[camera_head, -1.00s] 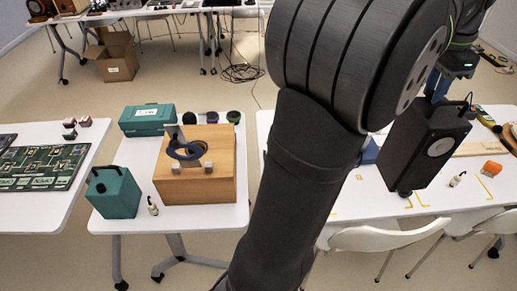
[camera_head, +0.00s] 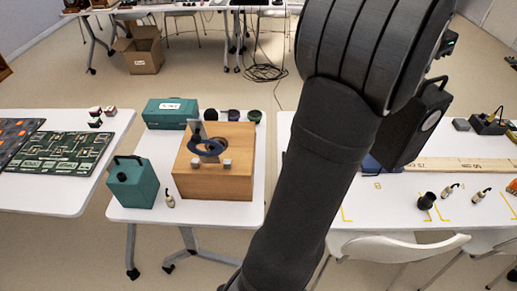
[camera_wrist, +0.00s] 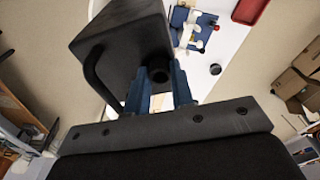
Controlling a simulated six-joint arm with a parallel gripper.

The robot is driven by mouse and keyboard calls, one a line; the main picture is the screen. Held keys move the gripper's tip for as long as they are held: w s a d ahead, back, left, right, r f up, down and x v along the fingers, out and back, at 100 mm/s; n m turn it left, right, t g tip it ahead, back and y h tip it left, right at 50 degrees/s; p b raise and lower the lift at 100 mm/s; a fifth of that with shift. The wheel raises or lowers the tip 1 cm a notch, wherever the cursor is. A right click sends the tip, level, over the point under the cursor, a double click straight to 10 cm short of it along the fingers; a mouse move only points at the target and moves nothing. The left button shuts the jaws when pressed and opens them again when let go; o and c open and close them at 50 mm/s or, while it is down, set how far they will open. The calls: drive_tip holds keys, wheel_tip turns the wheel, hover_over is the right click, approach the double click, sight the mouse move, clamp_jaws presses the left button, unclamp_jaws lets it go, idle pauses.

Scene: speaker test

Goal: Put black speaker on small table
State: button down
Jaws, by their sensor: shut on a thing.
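The black speaker (camera_head: 414,128) hangs in the air over the right-hand table, partly hidden behind my arm. In the wrist view the speaker (camera_wrist: 130,40) fills the upper left and shows a dark handle. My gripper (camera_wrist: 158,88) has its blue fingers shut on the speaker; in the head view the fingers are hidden. The small table (camera_head: 225,213), white, stands left of my arm. It bears a teal speaker (camera_head: 132,184) at its left front and a wooden box (camera_head: 213,182) with a blue ring-shaped device on top.
A teal box (camera_head: 170,114) and several dark round things line the small table's back. A small bottle (camera_head: 170,201) stands beside the teal speaker. The right-hand table (camera_head: 375,215) holds a ruler-like board (camera_head: 465,164) and small items.

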drive_tip(key=w+a+n, duration=0.8)
drive_tip(key=w+a, duration=0.5)
drive_tip(key=a, duration=0.5)
drive_tip(key=w+a+n+y, duration=0.1)
drive_tip(key=w+a+n, duration=0.25)
drive_tip(key=a, duration=0.65)
drive_tip(key=w+a+n+y, duration=0.15)
drive_tip(key=a+n, duration=0.35)
drive_tip(key=a, duration=0.5)
drive_tip(key=s+a+n, duration=0.3)
drive_tip(key=a+n, duration=0.2)
drive_tip(key=a, duration=0.8)
drive_tip(key=s+a+f+n, duration=0.1)
drive_tip(key=s+a+n, duration=0.25)
drive_tip(key=a, duration=0.95)
drive_tip(key=s+a+n, duration=0.3)
drive_tip(key=a+n, duration=0.3)
drive_tip(key=a, duration=0.8)
wheel_tip(320, 180, down, 21)
drive_tip(key=shift+d, duration=0.15)
drive_tip(key=shift+w, duration=0.1)
drive_tip(key=c, duration=1.3)
unclamp_jaws()
drive_tip(key=shift+f, duration=0.25)
drive_tip(key=shift+o, duration=0.2)
